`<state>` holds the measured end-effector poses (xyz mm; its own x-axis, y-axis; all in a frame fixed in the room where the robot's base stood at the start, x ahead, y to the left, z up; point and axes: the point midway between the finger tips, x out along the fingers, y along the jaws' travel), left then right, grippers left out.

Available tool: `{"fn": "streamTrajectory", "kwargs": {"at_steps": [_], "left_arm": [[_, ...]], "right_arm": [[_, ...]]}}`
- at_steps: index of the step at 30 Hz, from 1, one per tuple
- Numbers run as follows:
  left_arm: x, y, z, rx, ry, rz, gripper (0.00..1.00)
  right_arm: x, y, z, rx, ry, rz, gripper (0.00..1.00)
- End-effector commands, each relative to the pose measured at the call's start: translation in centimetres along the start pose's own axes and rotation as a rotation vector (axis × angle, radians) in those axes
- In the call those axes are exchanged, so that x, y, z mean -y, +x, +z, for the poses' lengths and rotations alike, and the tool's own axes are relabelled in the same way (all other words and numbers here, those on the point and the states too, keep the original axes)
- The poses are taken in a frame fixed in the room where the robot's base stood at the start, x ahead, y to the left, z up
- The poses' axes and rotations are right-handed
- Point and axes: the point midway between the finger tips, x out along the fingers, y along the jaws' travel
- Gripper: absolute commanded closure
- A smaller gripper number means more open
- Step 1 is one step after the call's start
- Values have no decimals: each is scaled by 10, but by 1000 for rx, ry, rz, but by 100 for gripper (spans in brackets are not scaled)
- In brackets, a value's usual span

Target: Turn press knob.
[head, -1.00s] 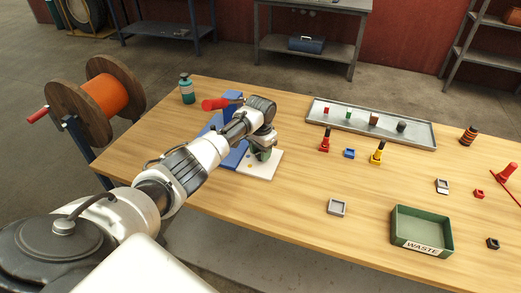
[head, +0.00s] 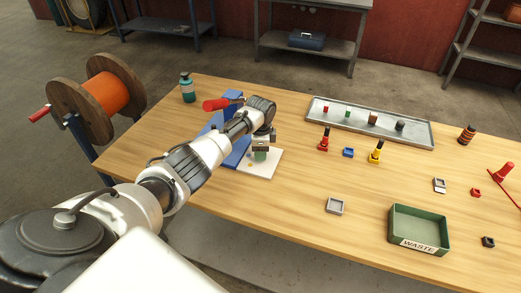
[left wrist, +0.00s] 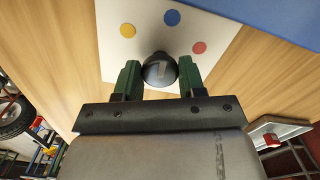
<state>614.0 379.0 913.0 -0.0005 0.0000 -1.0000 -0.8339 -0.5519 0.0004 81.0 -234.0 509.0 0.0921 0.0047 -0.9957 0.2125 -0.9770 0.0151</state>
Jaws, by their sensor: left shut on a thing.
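The black round press knob (left wrist: 160,70) stands on a white plate (left wrist: 215,32) with yellow, blue and red dots, seen in the left wrist view. The knob has a pale mark on its top. My left gripper (left wrist: 161,78) has its two green fingers on either side of the knob and is shut on it. In the head view my left gripper (head: 260,154) points down over the white plate (head: 262,170), and its fingers hide the knob. The blue press (head: 238,152) with a red handle (head: 215,104) is partly behind my arm. My right gripper is not in view.
A green bottle (head: 187,90) stands at the table's back left. A grey tray (head: 420,140) with several small parts lies at the back. Red and yellow tools, small sockets and a green waste bin (head: 420,232) are to the right. The table front by the plate is clear.

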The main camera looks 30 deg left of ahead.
Motion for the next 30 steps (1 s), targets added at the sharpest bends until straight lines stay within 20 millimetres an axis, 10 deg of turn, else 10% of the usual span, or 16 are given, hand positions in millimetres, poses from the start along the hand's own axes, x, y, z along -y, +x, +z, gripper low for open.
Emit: {"fn": "streamTrajectory", "kwargs": {"at_steps": [22,23,30], "left_arm": [[0,0,-1,-2,89,-1,84],[0,0,-1,-2,88,-1,57],[0,0,-1,-1,88,-1,35]], "right_arm": [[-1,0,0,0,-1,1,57],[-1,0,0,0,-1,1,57],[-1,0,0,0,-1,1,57]]}}
